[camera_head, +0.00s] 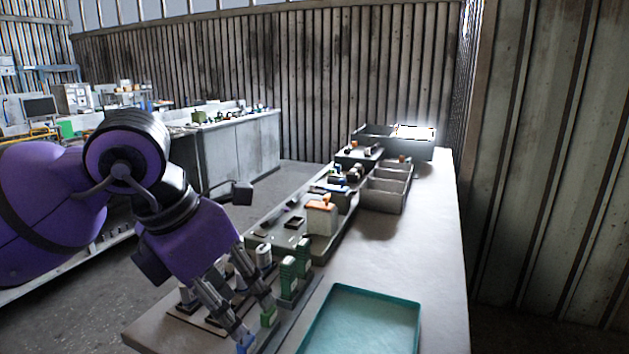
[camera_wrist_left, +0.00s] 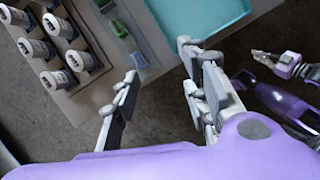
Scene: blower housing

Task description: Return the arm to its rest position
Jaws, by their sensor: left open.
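My left gripper (camera_head: 256,322) reaches down from the purple left arm at the front left of the workbench (camera_head: 400,250). It is near a row of small green and grey parts. In the left wrist view my left gripper (camera_wrist_left: 158,65) has its fingers spread apart with nothing between them. Dark floor shows behind the fingers, beside the bench edge. Part of another purple arm, which looks like my right one, with its gripper (camera_wrist_left: 262,57) shows small at the right of that view. Its jaw state is unclear.
A teal tray (camera_head: 410,310) lies on the bench right of the gripper. Grey cylinders (camera_wrist_left: 60,26) stand in a rack beside it. A grey divided bin (camera_head: 384,203) and a tray of parts (camera_head: 262,222) stand further back. The right side of the bench is clear.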

